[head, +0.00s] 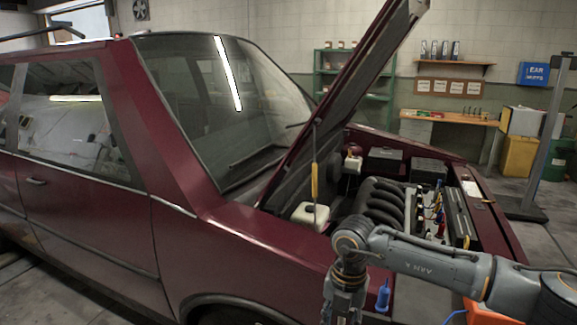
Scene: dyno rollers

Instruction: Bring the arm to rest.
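My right arm (430,262) comes in from the right edge and reaches across in front of the car's open engine bay. It bends down at a grey joint (352,245). The end of the arm, with its wrist (345,285), points down to the bottom edge of the picture. The fingers are cut off or too unclear there, so I cannot see whether they are open or hold anything. My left arm and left gripper are out of view.
A dark red car (235,240) fills the left and middle, its hood (345,100) raised over the engine (380,203). A small blue object (383,297) is beside my wrist. An orange object (488,315) lies below my forearm. Shelves (350,85) and a bench (450,117) stand behind.

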